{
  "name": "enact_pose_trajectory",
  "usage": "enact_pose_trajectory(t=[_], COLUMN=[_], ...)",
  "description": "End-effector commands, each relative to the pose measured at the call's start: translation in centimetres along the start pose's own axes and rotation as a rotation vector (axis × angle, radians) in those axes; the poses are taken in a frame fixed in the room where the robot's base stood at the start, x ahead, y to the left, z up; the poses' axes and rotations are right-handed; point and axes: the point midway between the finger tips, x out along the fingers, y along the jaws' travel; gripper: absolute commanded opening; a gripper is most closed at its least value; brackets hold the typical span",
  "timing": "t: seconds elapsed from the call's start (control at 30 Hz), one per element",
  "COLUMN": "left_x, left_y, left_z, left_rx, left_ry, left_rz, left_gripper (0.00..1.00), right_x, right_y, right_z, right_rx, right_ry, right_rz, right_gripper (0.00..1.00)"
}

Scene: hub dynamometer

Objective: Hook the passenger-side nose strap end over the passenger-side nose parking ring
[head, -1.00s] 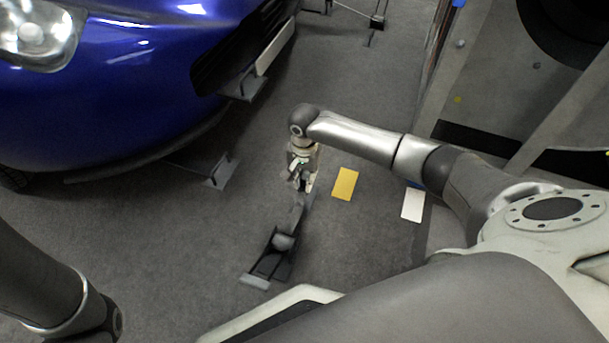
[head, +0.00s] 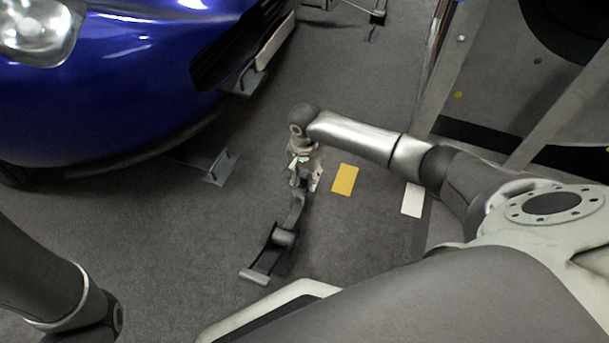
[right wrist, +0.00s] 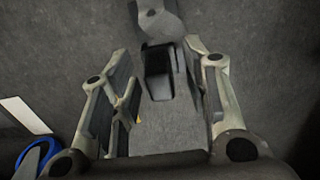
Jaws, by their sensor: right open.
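A dark grey strap assembly (head: 283,240) lies on the floor below my right gripper (head: 305,184), with a rounded block, a black frame and a pale flat plate at its lower end. Its upper piece runs up to the gripper. In the right wrist view, a grey flat piece (right wrist: 170,128) and a black part lie between the two open fingers (right wrist: 163,105); whether they touch it I cannot tell. Grey brackets stand under the car's nose (head: 245,82) and on the floor beside the bumper (head: 216,166); I cannot tell which is the passenger-side nose parking ring. My left gripper is out of view.
The blue car (head: 120,80) fills the upper left. A yellow floor card (head: 345,180) and a white card (head: 412,200) lie right of my gripper. A grey metal frame (head: 490,75) stands at upper right.

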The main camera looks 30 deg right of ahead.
Motion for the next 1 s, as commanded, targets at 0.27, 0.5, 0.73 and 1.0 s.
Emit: enact_pose_trajectory(t=[0.27, 0.5, 0.73, 1.0], left_x=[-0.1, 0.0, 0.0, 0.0], left_y=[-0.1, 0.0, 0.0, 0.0], left_z=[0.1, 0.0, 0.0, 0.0], left_rx=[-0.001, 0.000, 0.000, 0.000], left_ry=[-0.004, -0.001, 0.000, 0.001], left_rz=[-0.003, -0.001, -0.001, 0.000], left_gripper=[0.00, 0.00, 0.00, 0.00], right_x=[-1.0, -5.8, -10.1, -12.0], right_y=[0.0, -0.1, -0.1, 0.0], right_z=[0.0, -0.1, -0.1, 0.0], right_rx=[-0.001, -0.001, 0.000, 0.000], right_ry=[0.000, 0.001, 0.001, 0.000], right_rz=[-0.001, -0.003, -0.002, 0.000], right_gripper=[0.42, 0.42, 0.42, 0.42])
